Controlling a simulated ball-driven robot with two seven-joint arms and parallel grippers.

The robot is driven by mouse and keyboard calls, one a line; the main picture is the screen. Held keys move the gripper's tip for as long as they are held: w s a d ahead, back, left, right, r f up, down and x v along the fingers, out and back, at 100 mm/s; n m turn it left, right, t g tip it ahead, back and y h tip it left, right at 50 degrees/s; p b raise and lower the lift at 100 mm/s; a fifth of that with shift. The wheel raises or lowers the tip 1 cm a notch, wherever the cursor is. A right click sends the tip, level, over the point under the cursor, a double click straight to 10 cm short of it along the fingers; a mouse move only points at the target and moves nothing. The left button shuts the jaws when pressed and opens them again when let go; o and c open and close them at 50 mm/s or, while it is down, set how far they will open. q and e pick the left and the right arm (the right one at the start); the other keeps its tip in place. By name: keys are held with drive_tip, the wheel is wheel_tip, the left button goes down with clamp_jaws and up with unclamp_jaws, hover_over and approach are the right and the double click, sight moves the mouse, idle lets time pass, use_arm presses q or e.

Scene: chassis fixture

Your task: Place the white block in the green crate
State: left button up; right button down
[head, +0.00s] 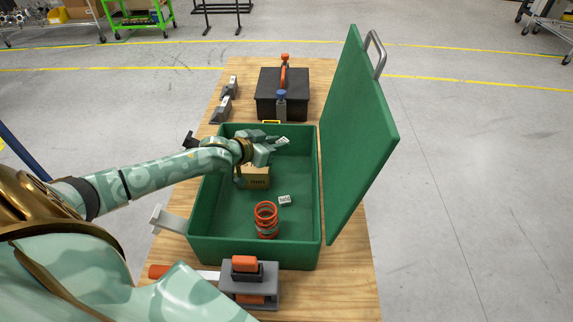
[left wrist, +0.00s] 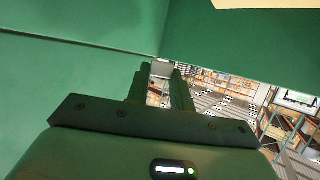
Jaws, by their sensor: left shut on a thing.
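The green crate (head: 213,205) stands open on the wooden table, its lid (head: 355,140) raised on the right side. My left gripper (head: 277,144) is inside the outline of the crate, above its floor near the back. It is shut on a small white block (head: 283,141) with dark marking on it. In the left wrist view the fingers (left wrist: 160,85) close on the pale block (left wrist: 161,69), with green crate surfaces around them. A similar white block (head: 285,200) lies on the crate floor. My right gripper is not in view.
In the crate are a red-orange coil (head: 266,215) and a cardboard box (head: 257,177), partly behind my gripper. A black toolbox (head: 290,103) stands behind the crate. A grey clamp-like fixture with orange parts (head: 247,280) stands in front. The crate floor's right side is clear.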

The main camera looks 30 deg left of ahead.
use_arm(q)
drive_tip(key=d+f, duration=0.1)
drive_tip(key=f, duration=0.1)
drive_tip(key=d+f+b, duration=0.1)
drive_tip(key=f, duration=0.2)
drive_tip(key=d+f, duration=0.1)
drive_tip(key=f, duration=0.2)
drive_tip(key=shift+w+d+b, duration=0.3)
drive_tip(key=shift+w+b, duration=0.1)
drive_tip(key=shift+f, duration=0.5)
drive_tip(key=o, duration=1)
drive_tip(key=shift+s+f, duration=0.1)
